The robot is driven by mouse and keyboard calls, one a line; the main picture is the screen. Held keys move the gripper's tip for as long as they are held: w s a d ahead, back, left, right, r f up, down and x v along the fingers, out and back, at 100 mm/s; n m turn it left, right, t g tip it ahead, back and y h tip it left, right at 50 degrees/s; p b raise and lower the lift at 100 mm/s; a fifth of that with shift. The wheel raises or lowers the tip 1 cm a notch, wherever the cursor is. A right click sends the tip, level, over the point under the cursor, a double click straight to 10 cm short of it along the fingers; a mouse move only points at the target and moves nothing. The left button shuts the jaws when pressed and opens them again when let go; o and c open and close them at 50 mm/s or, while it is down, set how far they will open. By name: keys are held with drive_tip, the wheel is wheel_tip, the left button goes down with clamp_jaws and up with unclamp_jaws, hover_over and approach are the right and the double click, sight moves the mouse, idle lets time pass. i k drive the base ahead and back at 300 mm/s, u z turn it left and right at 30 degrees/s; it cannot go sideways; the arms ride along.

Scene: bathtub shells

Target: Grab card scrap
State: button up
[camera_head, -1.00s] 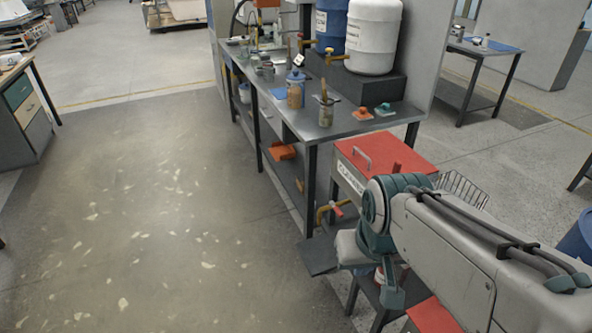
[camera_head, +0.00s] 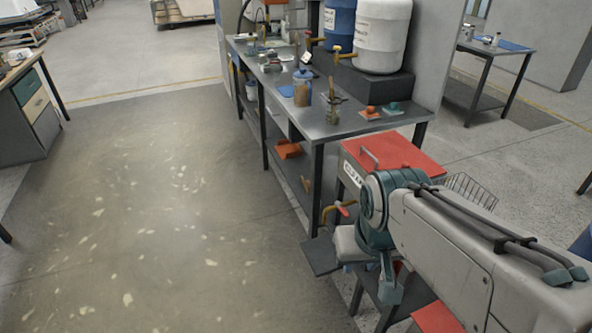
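I cannot pick out a card scrap with certainty. A small pale card-like piece (camera_head: 306,58) stands on the grey workbench (camera_head: 345,131) near the drums, too small to identify. Small red (camera_head: 370,113) and teal (camera_head: 392,108) pieces lie near the bench's right end, on what look like thin pale sheets. My arm reaches in from the right edge, folded low in front of the red-topped box. Its end, near a pale block and a dark flat plate, sits below and in front of the bench, apart from its top. The fingers cannot be made out.
A blue-lidded jar (camera_head: 302,88) and other jars stand on the bench. Blue (camera_head: 338,24) and white (camera_head: 382,36) drums stand behind on a dark block. The red-topped box (camera_head: 397,158) and a wire basket (camera_head: 470,190) are beside my arm. The pale-flecked floor (camera_head: 150,220) at left is clear.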

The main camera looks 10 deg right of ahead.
sight(308, 183)
drive_tip(key=u, duration=0.8)
drive_tip(key=i, duration=1.8)
drive_tip(key=z, duration=0.6)
drive_tip(key=i, duration=0.3)
drive_tip(key=z, duration=0.35)
